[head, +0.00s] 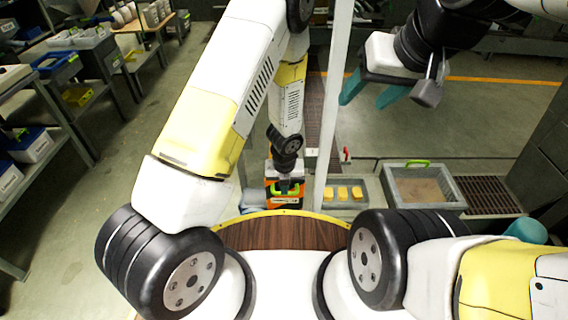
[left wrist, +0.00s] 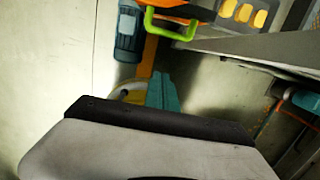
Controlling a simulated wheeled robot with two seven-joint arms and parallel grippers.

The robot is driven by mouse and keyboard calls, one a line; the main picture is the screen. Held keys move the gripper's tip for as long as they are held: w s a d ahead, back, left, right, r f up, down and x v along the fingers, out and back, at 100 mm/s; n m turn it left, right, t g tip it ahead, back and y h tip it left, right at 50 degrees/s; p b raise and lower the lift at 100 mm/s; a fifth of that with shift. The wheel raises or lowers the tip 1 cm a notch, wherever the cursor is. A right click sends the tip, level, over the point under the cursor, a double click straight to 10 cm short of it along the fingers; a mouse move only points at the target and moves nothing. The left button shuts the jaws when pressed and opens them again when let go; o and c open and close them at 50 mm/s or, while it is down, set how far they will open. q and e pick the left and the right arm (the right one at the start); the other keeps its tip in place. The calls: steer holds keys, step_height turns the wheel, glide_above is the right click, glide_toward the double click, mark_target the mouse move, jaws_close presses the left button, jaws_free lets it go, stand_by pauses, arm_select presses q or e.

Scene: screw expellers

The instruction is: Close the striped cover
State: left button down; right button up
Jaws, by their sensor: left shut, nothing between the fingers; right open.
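An orange-and-black machine part (head: 285,197) with a bright green handle (head: 277,188) stands beyond the wooden surface, low in the middle of the head view. I cannot make out which part is the striped cover. In the left wrist view, a green handle (left wrist: 170,30) and an orange edge (left wrist: 180,10) show at the top. My left gripper (left wrist: 162,92) is shut and empty, its teal fingers below the handle in that view and apart from it. In the head view my left arm reaches down over the machine and partly hides it. My right gripper (head: 370,92) is open and empty, high at the right.
A grey tray with yellow blocks (head: 343,194) sits right of the machine. Further right is a grey crate (head: 421,188) with a green handle, beside a floor grate (head: 487,195). A pale upright post (head: 333,110) stands close to my left arm. Shelves with bins line the left.

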arm_select(q)
steer(key=w+f, duration=0.5)
steer(key=f, duration=0.5)
steer(key=shift+f, duration=0.15)
steer(key=shift+w, duration=0.25)
